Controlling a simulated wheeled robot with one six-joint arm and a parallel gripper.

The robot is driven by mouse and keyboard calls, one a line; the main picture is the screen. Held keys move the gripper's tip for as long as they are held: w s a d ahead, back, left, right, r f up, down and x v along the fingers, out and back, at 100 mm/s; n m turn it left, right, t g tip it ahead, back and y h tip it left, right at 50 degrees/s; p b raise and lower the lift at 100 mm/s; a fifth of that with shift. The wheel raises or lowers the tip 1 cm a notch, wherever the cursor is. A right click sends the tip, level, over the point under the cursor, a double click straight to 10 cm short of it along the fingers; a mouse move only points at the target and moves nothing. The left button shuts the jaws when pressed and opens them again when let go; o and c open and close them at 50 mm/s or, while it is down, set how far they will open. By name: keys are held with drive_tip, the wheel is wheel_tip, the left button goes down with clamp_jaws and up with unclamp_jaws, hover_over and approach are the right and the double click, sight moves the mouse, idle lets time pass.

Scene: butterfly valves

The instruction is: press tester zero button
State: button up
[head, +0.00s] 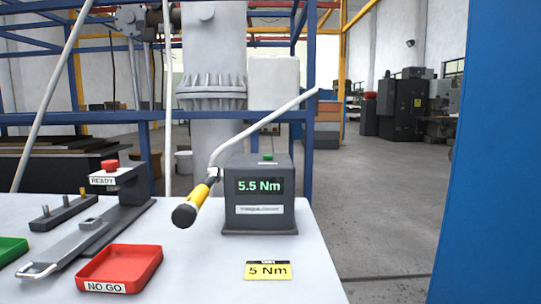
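The tester (259,220) is a dark grey box on the white table. Its screen (260,186) reads "5.5 Nm" in green. A small green button (268,156) sits on its top face. A tool with a yellow and black handle (191,206) is at the tester's left side. A pale bent rod (262,122) runs from near the handle up and right, passing behind or above the tester; I cannot tell whether it touches it. My gripper is not in view.
A yellow "5 Nm" card (268,271) lies before the tester. A red "NO GO" tray (121,268), a green tray (10,248) and a grey fixture with a red "READY" button (110,165) stand left. A blue panel (491,150) fills the right side.

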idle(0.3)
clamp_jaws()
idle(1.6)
